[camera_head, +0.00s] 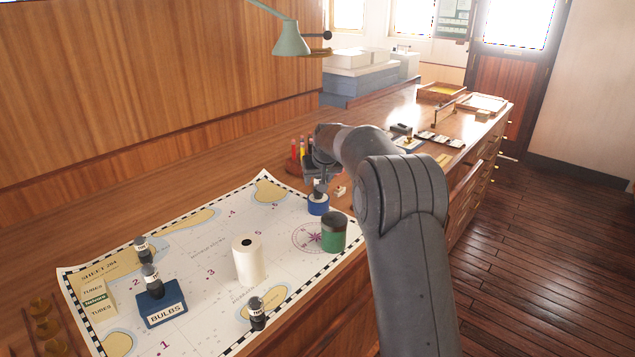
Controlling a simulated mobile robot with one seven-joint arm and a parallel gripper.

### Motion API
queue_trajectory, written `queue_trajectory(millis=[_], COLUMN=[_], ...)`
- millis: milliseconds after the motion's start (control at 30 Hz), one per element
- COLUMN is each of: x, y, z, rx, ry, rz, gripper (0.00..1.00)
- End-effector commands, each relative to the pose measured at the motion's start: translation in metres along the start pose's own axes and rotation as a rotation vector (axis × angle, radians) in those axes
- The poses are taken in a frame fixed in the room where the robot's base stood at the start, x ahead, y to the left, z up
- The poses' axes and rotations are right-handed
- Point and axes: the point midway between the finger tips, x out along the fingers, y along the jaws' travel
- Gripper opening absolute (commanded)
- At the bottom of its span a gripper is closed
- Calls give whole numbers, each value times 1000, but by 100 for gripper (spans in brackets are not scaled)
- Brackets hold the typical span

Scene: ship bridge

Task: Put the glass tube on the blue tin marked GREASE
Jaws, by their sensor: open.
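A blue tin (318,206) stands near the right end of the chart; no GREASE lettering is readable from here. A small dark tube with a pale band (319,188) appears to stand upright on its lid. My gripper (319,181) is open, pointing down right above the tin, at the tube's upper part. Whether its fingers touch the tube cannot be told. Similar dark-topped tubes with white labels stand at the chart's left (142,250), on a blue BULBS box (163,312), and at the chart's front edge (257,314).
A rack of coloured sticks (298,158) is behind my gripper. The chart's middle has free room.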

Motion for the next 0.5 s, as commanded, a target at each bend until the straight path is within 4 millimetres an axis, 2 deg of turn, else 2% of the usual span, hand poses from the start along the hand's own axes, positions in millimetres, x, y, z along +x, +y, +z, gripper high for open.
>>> queue_trajectory(millis=[300,500], x=[-67,-94], y=[0,0], z=[-1,0], rx=[0,0], ry=[3,1], rz=[0,0], gripper=[51,51])
